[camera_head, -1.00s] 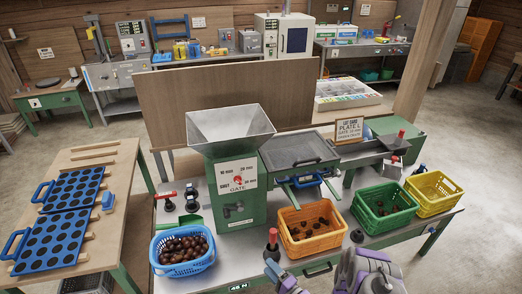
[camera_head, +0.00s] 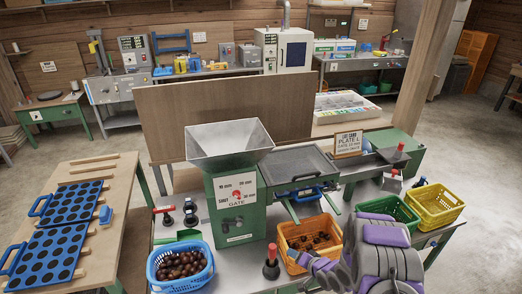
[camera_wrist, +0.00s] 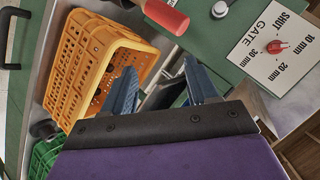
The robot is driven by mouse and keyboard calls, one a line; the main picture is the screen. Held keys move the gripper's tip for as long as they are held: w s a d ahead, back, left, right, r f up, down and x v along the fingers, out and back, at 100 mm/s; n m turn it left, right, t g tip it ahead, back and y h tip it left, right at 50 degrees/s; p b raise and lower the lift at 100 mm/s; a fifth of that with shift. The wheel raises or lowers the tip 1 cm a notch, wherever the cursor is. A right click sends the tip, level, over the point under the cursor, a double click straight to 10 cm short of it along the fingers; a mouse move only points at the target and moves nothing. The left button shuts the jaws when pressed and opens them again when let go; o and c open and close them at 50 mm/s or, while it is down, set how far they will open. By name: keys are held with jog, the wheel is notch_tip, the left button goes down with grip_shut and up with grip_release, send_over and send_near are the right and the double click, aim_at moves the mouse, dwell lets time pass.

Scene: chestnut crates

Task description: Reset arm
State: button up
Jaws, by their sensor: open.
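My gripper (camera_wrist: 160,88) is open, its two blue fingers apart with nothing between them in the wrist view. In the head view my grey and purple arm is raised at the lower right, in front of the orange crate (camera_head: 284,240) and the green crate (camera_head: 411,226). The wrist view shows the orange crate (camera_wrist: 142,42) left of the fingers and a corner of the green crate (camera_wrist: 44,158) at lower left. The orange crate holds several chestnuts. The arm hides part of the green crate's contents.
A green machine with a hopper (camera_head: 228,145) and gate plate stands mid-bench. A blue basket (camera_head: 180,287) of chestnuts is at its left, a yellow crate (camera_head: 435,218) at far right. A red-handled tool (camera_head: 271,268) stands near the orange crate. Blue trays (camera_head: 50,250) lie on the left table.

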jog(key=d+r+n+g+h, duration=0.1)
jog(key=d+r+h, duration=0.2)
jog(key=d+r, duration=0.3)
jog(key=s+d+r+n+g+h, duration=0.1)
jog(key=s+d+r+g+h, duration=0.1)
jog(key=s+r, duration=0.55)
jog(key=s+d+r+g+h, duration=0.2)
jog(key=s+r+h, duration=0.15)
jog(key=r, duration=0.75)
jog(key=s+a+r+n+g+y, duration=0.1)
jog(key=s+a+r+g, duration=0.1)
jog(key=s, duration=0.9)
jog(key=s+a+r+g, duration=0.2)
jog(key=s+a+r, duration=0.3)
jog(key=s, duration=0.7)
jog(key=s+a+r+n+g+y, duration=0.1)
jog(key=s+r, duration=0.4)
jog(key=s, duration=0.6)
jog(key=shift+s+a+n+g+y, duration=0.15)
jog(key=shift+a+n+g+y, duration=0.2)
jog(key=shift+a+g, duration=0.6)
jog(key=shift+a+r+t, duration=0.1)
jog(key=shift+a+t, duration=0.05)
jog(key=shift+t, duration=0.1)
